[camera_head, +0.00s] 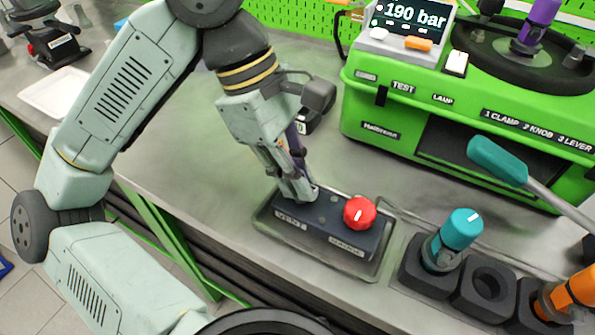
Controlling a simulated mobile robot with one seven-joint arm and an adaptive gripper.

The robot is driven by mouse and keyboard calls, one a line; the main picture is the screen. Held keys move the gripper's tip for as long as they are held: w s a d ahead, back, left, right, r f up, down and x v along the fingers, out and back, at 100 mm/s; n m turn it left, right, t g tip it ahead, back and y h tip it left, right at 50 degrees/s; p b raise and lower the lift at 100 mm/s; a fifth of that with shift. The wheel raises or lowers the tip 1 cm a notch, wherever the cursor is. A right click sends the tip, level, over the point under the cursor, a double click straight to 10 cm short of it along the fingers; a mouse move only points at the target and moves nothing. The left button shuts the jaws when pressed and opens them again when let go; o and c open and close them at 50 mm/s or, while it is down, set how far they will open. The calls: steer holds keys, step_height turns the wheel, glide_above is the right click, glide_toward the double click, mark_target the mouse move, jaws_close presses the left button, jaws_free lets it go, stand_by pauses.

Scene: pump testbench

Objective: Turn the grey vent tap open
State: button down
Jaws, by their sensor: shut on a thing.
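My gripper (301,192) points down at the left end of a dark valve block (327,228), just behind a label that reads VENT. Its fingers are shut on the grey vent tap, which they hide almost fully, so I cannot tell its turn angle. A red knob (360,213) with a white mark stands at the right end of the same block, clear of my fingers. The block sits in a shallow grey tray (265,226).
A green test bench (370,107) with a display reading 190 bar (415,15) stands behind. At the right are a teal-capped part (460,229) in a black holder, an orange part (575,293) and a teal-handled lever (498,160). A white tray (56,93) lies far left.

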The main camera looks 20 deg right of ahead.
steer(key=shift+f, duration=0.1)
steer(key=n+b, duration=0.2)
steer(key=b, duration=0.1)
steer(key=shift+a+f+n+t+h, duration=0.1)
steer(key=shift+f+n+t+h, duration=0.05)
steer(key=shift+n+t+h, duration=0.2)
steer(key=n+t+b, duration=0.1)
steer(key=n+b, duration=0.1)
steer(key=n+t+b, duration=0.1)
steer(key=n+b, duration=0.1)
steer(key=n, duration=0.1)
steer(key=shift+s+n+h, duration=0.2)
steer(key=shift+n+h, duration=0.05)
steer(key=shift+n, duration=0.1)
steer(key=n+t+b, duration=0.2)
steer(key=n, duration=0.2)
steer(key=shift+s+n, duration=0.1)
steer(key=shift+n, duration=0.2)
steer(key=n, duration=0.1)
steer(key=n+t+b, duration=0.1)
steer(key=n, duration=0.1)
steer(key=n+y, duration=0.1)
steer(key=shift+s+r+n+t, duration=0.1)
steer(key=shift+r+n+t, duration=0.15)
steer(key=shift+n, duration=0.05)
steer(key=shift+b, duration=0.3)
steer(key=c, duration=1.7)
jaws_free()
steer(key=shift+o, duration=0.2)
